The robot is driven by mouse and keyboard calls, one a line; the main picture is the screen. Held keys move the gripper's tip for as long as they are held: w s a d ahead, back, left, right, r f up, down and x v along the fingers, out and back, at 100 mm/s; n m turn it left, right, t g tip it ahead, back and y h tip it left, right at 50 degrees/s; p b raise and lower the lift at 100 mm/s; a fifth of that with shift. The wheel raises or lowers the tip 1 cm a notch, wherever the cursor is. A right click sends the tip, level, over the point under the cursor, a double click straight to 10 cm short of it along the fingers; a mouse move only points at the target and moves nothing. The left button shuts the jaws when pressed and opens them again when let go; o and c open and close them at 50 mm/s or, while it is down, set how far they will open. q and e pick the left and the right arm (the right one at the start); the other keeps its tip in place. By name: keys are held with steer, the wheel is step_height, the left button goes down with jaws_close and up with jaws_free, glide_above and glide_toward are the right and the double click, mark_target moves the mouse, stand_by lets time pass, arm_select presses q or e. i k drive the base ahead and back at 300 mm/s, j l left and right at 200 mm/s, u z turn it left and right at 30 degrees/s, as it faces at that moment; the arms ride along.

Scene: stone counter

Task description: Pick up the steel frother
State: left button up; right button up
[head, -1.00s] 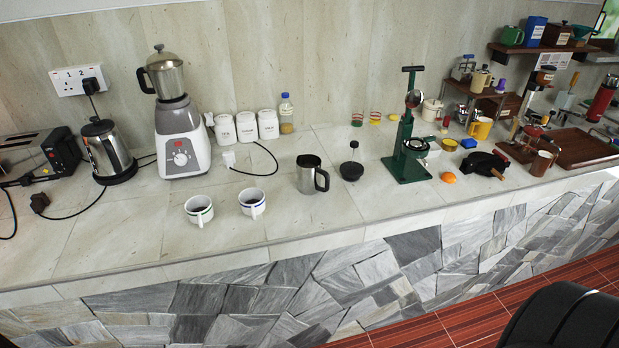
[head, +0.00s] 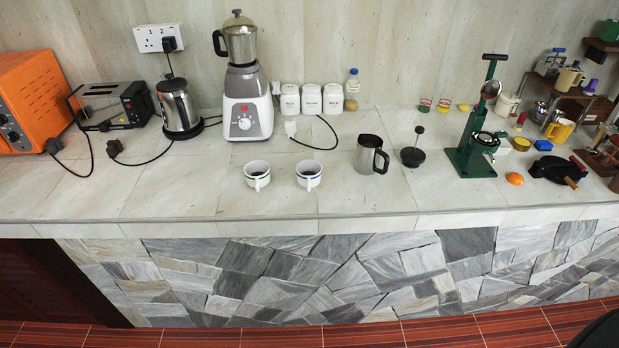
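A steel jug with a black handle (head: 368,156), which looks like the steel frother, stands upright on the stone counter, right of the picture's middle. Its top is open and its handle points right. A black plunger lid with a knob on a rod (head: 412,156) sits just right of it, apart from it. Neither of my grippers shows in the head view.
Two white cups (head: 257,175) (head: 308,174) stand left of the jug. A blender (head: 247,105) stands behind them, and a green lever press (head: 475,150) stands to the right. The counter's front edge (head: 370,224) is clear before the jug.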

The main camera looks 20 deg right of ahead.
mark_target(369, 153)
steer(key=i+j+z, duration=0.15)
steer(key=j+z, duration=0.15)
steer(key=z, duration=0.15)
steer(key=i+j+z, duration=0.1)
steer(key=j+z, duration=0.2)
steer(key=z, duration=0.15)
